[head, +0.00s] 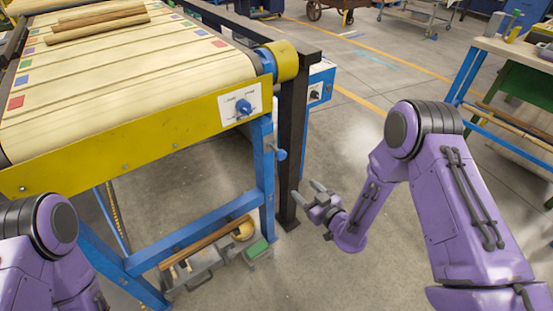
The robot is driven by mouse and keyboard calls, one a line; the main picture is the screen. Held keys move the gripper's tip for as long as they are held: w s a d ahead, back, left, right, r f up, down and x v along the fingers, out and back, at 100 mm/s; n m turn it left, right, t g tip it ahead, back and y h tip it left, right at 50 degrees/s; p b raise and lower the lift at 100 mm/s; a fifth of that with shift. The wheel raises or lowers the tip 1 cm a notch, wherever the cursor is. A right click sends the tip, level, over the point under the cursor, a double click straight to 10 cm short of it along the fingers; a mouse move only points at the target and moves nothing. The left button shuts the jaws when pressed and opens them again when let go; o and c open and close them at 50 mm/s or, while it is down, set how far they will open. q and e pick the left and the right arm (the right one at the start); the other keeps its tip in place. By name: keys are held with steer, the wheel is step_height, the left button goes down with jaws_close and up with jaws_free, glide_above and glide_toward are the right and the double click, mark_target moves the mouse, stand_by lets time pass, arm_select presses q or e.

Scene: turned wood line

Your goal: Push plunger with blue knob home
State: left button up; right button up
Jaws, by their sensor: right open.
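A small blue knob (281,154) sticks out from the right side of the conveyor's blue front leg, below the yellow rail; it looks like the plunger's knob, and its shaft is too small to make out. My right gripper (308,191) is open and empty, below and to the right of this knob in the picture, apart from it. Its two grey fingers point up and left toward the leg. Another blue knob (243,107) sits on a white labelled plate on the yellow rail. My left arm shows at the lower left, but its gripper is out of view.
The conveyor (130,62) carries wooden pieces (98,22). A black post (291,140) stands close behind the leg. A white box (320,84) with a dark knob is beyond it. A workbench (515,48) stands at the right. Open floor lies between.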

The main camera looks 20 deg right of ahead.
mark_target(283, 156)
steer(key=w+a+r+n, duration=0.1)
steer(key=w, duration=0.3)
steer(key=w+a+r+n+t+y, duration=0.1)
steer(key=w+a+r, duration=0.1)
steer(key=w, duration=0.3)
steer(key=w+a+r+n+y, duration=0.1)
steer(key=w+r, duration=0.1)
steer(key=w, duration=0.2)
steer(key=shift+w+a+t+p, duration=0.15)
steer(key=shift+t+p, duration=0.15)
steer(key=shift+p, duration=0.05)
steer(key=shift+f, duration=0.1)
jaws_close()
